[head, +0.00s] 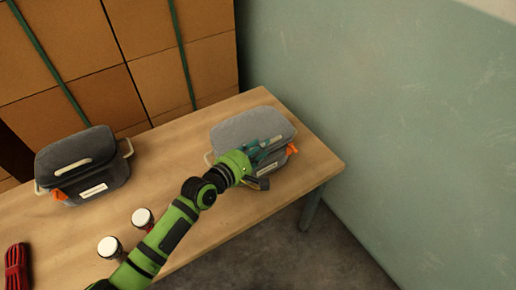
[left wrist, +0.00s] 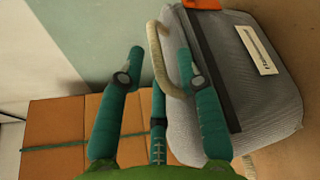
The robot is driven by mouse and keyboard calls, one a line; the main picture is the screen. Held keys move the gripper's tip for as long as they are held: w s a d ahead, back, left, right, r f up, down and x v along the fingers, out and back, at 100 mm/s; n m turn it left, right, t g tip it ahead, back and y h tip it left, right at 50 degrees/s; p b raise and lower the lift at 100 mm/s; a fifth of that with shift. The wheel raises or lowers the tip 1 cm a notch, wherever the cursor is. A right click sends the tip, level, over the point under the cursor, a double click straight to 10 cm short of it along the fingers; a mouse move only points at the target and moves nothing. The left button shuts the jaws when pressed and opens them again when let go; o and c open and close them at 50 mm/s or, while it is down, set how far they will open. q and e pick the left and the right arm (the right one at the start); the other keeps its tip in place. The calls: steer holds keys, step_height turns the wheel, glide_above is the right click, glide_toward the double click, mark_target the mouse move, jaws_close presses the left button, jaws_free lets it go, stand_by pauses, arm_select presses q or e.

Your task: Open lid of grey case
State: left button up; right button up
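The light grey case (head: 243,130) stands closed near the right end of the table. In the left wrist view the grey case (left wrist: 250,120) fills the right side, with a white label and a cream loop handle (left wrist: 154,58). My left gripper (head: 268,148) is at the case's front right, partly covering it. The gripper also shows in the left wrist view (left wrist: 160,70) with its fingers spread. The handle curves between the fingers, close to the right one; I cannot tell whether they touch. My right gripper is not in view.
A dark grey case (head: 82,165) stands at the table's left. Two small white-topped drums (head: 143,218) stand near my arm, and a red rope bundle (head: 17,268) lies at the left. Cardboard boxes (head: 130,60) rise behind the wooden table (head: 180,150); a wall (head: 400,130) is at right.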

arm_select(q)
jaws_close()
